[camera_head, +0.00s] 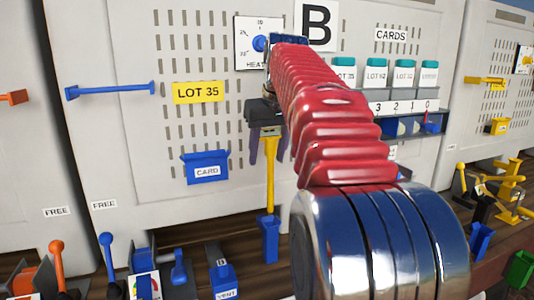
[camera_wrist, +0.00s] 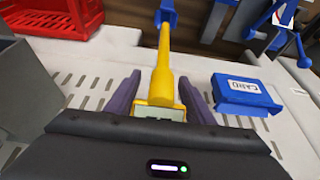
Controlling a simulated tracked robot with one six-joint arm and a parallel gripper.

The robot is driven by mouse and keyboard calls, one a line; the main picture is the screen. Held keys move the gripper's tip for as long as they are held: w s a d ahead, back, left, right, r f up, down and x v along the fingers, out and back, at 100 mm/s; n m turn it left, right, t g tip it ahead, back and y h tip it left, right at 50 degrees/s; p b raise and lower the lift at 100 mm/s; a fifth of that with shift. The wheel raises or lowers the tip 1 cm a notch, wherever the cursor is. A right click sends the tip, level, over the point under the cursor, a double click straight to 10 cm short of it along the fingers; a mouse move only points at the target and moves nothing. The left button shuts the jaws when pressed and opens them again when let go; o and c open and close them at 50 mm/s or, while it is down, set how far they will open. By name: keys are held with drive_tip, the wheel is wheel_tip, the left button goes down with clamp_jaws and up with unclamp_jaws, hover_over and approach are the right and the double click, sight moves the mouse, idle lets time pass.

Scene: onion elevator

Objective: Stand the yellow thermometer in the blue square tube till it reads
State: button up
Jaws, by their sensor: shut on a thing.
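The yellow thermometer (camera_head: 269,178) hangs nearly upright, with its wide head at the top and its thin stem pointing down. My gripper (camera_head: 268,158) has its purple fingers on both sides of the head. In the wrist view my gripper (camera_wrist: 162,92) is shut on the thermometer (camera_wrist: 163,72) just below its pale display, which shows no legible reading. The blue square tube (camera_head: 269,243) stands directly below; it also shows in the wrist view (camera_wrist: 166,14). The stem's lower end meets the tube's mouth in both views. How deep it sits inside I cannot tell.
A blue CARD holder (camera_head: 206,168) is on the panel left of the thermometer. A blue VENT block (camera_head: 224,281) and a blue lever (camera_head: 107,255) stand lower left. A card rack (camera_head: 400,108) is to the right. A red crate (camera_wrist: 55,17) shows in the wrist view.

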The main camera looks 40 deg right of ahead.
drive_tip(key=shift+f, duration=7.25)
drive_tip(key=o, duration=1.2)
drive_tip(key=v, duration=1.3)
drive_tip(key=shift+s+r, duration=0.15)
drive_tip(key=shift+r, duration=0.1)
drive_tip(key=shift+s, duration=0.1)
